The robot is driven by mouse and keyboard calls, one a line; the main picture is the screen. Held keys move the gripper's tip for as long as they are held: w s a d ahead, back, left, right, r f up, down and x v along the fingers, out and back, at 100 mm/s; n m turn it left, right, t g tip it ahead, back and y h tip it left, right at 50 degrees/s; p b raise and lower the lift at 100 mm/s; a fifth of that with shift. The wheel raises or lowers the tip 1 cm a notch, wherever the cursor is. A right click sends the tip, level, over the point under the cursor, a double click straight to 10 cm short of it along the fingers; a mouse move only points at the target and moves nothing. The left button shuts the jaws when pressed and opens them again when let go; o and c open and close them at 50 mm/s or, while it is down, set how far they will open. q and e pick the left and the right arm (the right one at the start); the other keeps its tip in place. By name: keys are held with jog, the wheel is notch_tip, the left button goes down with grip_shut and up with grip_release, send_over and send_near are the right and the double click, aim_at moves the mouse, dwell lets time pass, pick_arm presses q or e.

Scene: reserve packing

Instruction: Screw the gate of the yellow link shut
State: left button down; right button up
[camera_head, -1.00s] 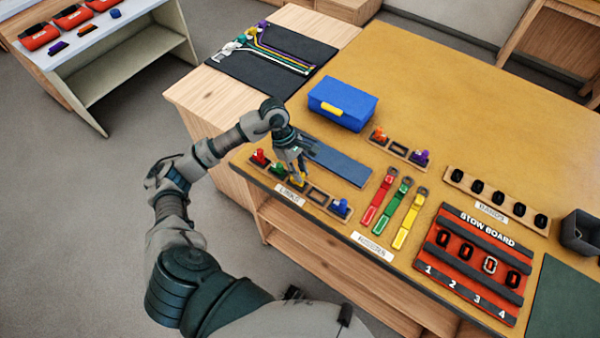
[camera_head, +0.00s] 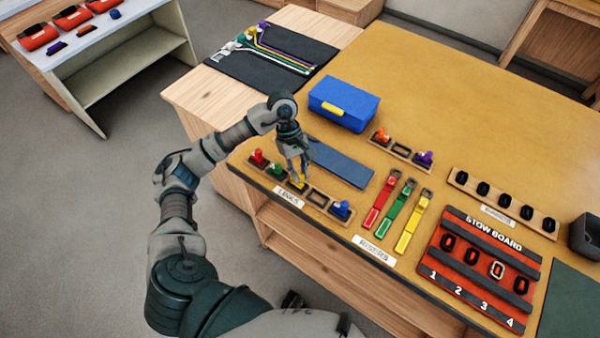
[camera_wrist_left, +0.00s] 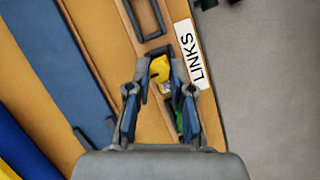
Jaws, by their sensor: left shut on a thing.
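The yellow link (camera_head: 297,183) stands in the wooden links rack (camera_head: 330,203), between the green link (camera_head: 277,171) and an empty black-framed slot (camera_head: 317,196). My left gripper (camera_head: 299,178) points down over it and is shut on it. The left wrist view shows the yellow link (camera_wrist_left: 160,69) between the two fingertips (camera_wrist_left: 160,82), with a pale part just below the yellow. Whether its gate is screwed shut cannot be told. My right gripper is not in view.
A red link (camera_head: 258,157) and a blue link (camera_head: 341,209) stand in the same rack. A blue mat (camera_head: 340,164) lies just behind. Three risers (camera_head: 395,207), a stow board (camera_head: 476,271) and a blue box (camera_head: 343,103) are farther right and back.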

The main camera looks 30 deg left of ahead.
pick_arm(q)
jog(key=shift+w+f+m+g+y+b, duration=0.15)
jog(key=shift+m+g+y+b, duration=0.3)
jog(key=shift+m+b, duration=1)
jog(key=shift+m, duration=0.75)
jog(key=shift+g, duration=0.25)
jog(key=m, duration=0.1)
jog(key=m+y+p, duration=0.1)
jog(key=m, duration=0.1)
jog(key=shift+d+r+g, duration=0.1)
jog(key=shift+r+g, duration=0.2)
jog(key=m+y+p, duration=0.1)
jog(key=m, duration=0.2)
jog(key=shift+d+f, duration=0.1)
jog(key=shift+f+m+y, duration=0.15)
jog(key=shift+m+y, duration=0.2)
jog(key=shift+m, duration=0.15)
jog(key=c, duration=1)
grip_release()
jog(key=shift+w+d, duration=0.1)
jog(key=shift+o, duration=0.2)
